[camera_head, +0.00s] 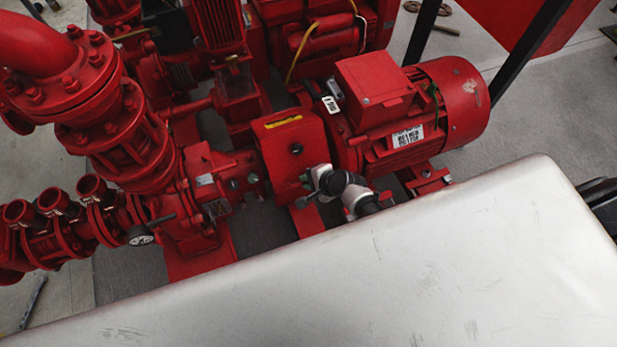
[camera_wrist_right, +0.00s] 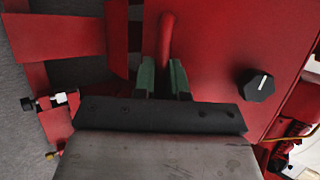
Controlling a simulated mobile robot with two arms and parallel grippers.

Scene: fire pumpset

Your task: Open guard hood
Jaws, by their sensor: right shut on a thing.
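The guard hood (camera_head: 288,150) is a red box with a yellow label, sitting between the pump and the red motor in the head view. It looks closed. In the right wrist view the hood's red face (camera_wrist_right: 225,50) fills the upper right, with a black knob (camera_wrist_right: 259,85) on it. A thin red handle (camera_wrist_right: 167,42) stands out from the hood. My right gripper (camera_head: 311,179) is at the hood's near side. In the wrist view its green fingers (camera_wrist_right: 163,77) are shut on the handle, one on each side. My left gripper is not in view.
The motor (camera_head: 410,110) stands right of the hood, the pump casing (camera_head: 190,200) and valved pipes (camera_head: 70,215) left of it. Another red machine (camera_head: 315,40) is close behind. A dark post (camera_head: 422,30) rises behind the motor. A pale surface blocks the lower head view.

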